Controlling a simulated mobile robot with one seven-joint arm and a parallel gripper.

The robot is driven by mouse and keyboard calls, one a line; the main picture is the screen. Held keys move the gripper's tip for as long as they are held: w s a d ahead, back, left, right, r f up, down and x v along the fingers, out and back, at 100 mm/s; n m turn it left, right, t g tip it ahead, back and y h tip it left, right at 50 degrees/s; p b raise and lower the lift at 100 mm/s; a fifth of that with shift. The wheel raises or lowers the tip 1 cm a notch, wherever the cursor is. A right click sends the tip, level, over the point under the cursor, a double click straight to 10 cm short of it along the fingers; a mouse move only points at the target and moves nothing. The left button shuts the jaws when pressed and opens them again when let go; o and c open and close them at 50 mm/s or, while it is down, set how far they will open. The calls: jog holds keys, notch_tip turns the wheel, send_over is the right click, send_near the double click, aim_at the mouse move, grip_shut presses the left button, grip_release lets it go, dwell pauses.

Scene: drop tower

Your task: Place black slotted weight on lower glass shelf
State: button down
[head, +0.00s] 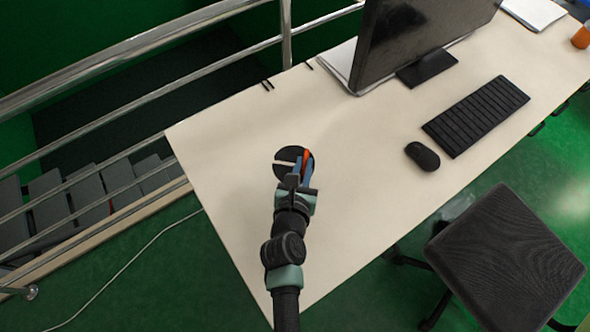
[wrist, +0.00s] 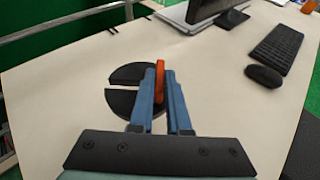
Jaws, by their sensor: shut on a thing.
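The black slotted weight (head: 287,161) is a flat round disc with a slot open to its left side. It also shows in the wrist view (wrist: 130,75), partly hidden behind my fingers. An upright orange piece (wrist: 160,82) stands at the disc, between my blue fingers, and seems to belong to the weight. My gripper (head: 303,163) is shut on the weight at this piece. The disc lies flat at or just above the desk top; I cannot tell if it touches. The lower glass shelf is not in view.
The pale desk (head: 240,215) is clear around the weight. A monitor (head: 405,40), keyboard (head: 476,116) and mouse (head: 422,156) stand to the right. A metal railing (head: 150,45) runs along the left and back. A dark stool (head: 505,255) is at the lower right.

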jog(key=shift+w+a, duration=0.2)
jog(key=shift+w, duration=0.35)
jog(key=shift+w+f+b, duration=0.15)
jog(key=shift+f+b, duration=0.05)
jog(key=shift+b, duration=0.2)
notch_tip(320, 180, down, 10)
jog(key=b, duration=0.6)
jog(key=shift+w+a+r, duration=0.1)
jog(key=shift+w+r, duration=0.05)
jog(key=shift+r, duration=0.2)
jog(key=c, duration=1.3)
grip_release()
jog(key=shift+s+f, duration=0.2)
jog(key=shift+f, duration=0.2)
jog(key=o, duration=0.4)
